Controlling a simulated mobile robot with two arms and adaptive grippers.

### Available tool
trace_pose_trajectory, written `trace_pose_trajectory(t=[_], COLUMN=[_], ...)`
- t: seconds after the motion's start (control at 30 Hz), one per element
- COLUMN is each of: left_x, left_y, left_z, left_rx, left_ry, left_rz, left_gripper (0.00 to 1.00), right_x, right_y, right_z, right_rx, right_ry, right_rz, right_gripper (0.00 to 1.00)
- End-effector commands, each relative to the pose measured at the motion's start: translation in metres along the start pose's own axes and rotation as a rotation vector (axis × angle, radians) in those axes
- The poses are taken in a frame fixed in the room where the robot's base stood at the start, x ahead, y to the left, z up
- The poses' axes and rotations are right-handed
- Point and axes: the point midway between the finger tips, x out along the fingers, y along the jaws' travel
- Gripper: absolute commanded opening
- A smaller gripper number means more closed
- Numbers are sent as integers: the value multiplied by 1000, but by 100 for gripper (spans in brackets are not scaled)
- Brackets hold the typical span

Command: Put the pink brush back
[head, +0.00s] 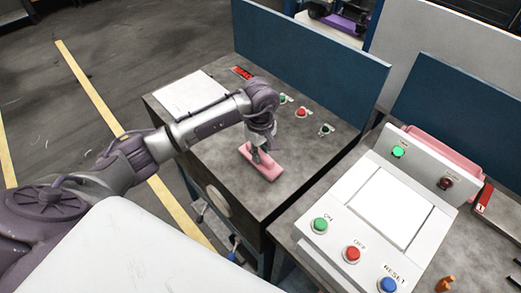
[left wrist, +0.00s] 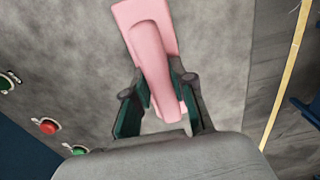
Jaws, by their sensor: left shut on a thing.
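The pink brush (head: 268,171) is on or just above the grey top of the left workbench (head: 310,158). It has a flat pink base and a raised pink handle. In the left wrist view the brush (left wrist: 152,52) runs from the top centre down between the fingers. My left gripper (head: 260,152) is over the brush, pointing down. Its two fingers (left wrist: 160,110) are shut on the brush's handle. I cannot tell whether the brush's base touches the bench. My right gripper is not in view.
A white sheet (head: 190,94) lies on the bench's far left corner. Red and green buttons (head: 301,112) sit along the blue back panel (head: 310,60). A control console (head: 380,210) stands on the bench at right, with a pink object (head: 445,150) behind it.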

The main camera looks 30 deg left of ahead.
Motion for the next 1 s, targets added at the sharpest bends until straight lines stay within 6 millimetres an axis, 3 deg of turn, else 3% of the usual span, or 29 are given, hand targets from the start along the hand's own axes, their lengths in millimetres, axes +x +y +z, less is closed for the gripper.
trace_pose_trajectory(t=[0.27, 0.3, 0.43, 0.87, 1.0], left_x=[4, 3, 3, -5, -28], left_y=[0, 0, 0, 1, 2], left_z=[0, 0, 0, 0, -1], left_rx=[0, 0, 0, 0, 1], left_ry=[0, 0, -1, 1, 3], left_rz=[1, 1, 0, 2, 7], left_gripper=[0, 28, 49, 49, 49], right_x=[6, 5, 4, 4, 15], right_y=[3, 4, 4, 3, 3], right_z=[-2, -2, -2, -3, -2], right_rx=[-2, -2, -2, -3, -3], right_ry=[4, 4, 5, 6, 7], right_rz=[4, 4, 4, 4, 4], right_gripper=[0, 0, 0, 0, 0])
